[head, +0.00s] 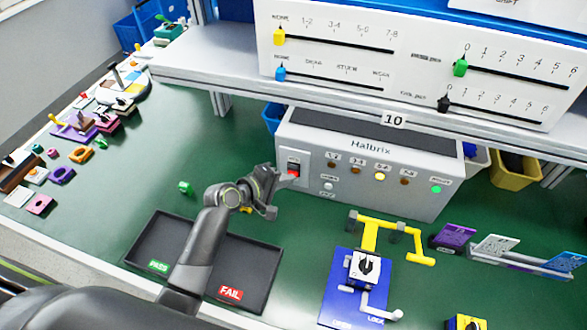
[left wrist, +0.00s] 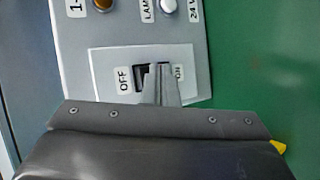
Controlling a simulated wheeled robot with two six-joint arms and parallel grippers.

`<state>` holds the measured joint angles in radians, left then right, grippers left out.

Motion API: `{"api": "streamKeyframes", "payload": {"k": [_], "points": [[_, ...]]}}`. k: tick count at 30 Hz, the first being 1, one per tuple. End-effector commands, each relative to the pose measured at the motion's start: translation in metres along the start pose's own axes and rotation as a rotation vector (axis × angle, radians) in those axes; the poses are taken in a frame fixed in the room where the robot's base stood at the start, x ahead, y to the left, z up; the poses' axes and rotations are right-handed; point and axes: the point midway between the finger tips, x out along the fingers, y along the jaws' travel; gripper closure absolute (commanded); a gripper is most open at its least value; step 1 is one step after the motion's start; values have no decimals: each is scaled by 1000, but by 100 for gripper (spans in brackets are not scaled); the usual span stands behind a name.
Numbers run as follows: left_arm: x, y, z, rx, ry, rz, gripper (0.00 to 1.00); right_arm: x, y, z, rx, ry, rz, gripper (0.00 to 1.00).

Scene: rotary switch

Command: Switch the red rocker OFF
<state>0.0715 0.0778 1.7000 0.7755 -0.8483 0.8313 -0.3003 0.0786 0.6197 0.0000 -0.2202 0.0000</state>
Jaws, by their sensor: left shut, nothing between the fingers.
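The red rocker (head: 293,169) sits in a dark housing at the left of the grey Halbrix box's front (head: 350,165). In the left wrist view only a dark part of the rocker (left wrist: 141,76) shows, between an OFF label at its left and a partly covered ON label at its right. My left gripper (head: 284,178) is shut and empty, its tips right at the rocker. In the left wrist view the closed fingers (left wrist: 160,75) cover the rocker's ON side. I cannot tell whether they touch it or which way it is tilted.
Several lamps line the box front; a yellow one (head: 380,176) and a green one (head: 436,189) look lit. A grey shelf (head: 230,72) overhangs the box. A black PASS/FAIL tray (head: 262,262) lies below my arm. A blue base with a lever (head: 345,290) stands front right.

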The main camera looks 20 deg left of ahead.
Motion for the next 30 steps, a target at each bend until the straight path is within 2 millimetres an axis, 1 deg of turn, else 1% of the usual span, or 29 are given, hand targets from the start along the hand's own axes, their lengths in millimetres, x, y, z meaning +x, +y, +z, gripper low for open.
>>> {"api": "streamKeyframes", "payload": {"k": [14, 21, 30], "points": [[0, 0, 0, 0, 0, 0, 100, 0, 0, 0, 0, 0, 0, 67], [5, 5, -4, 0, 0, 0, 100, -4, 0, 0, 0, 0, 0, 67], [6, 4, -4, 0, 0, 0, 100, -4, 0, 0, 0, 0, 0, 67]]}}
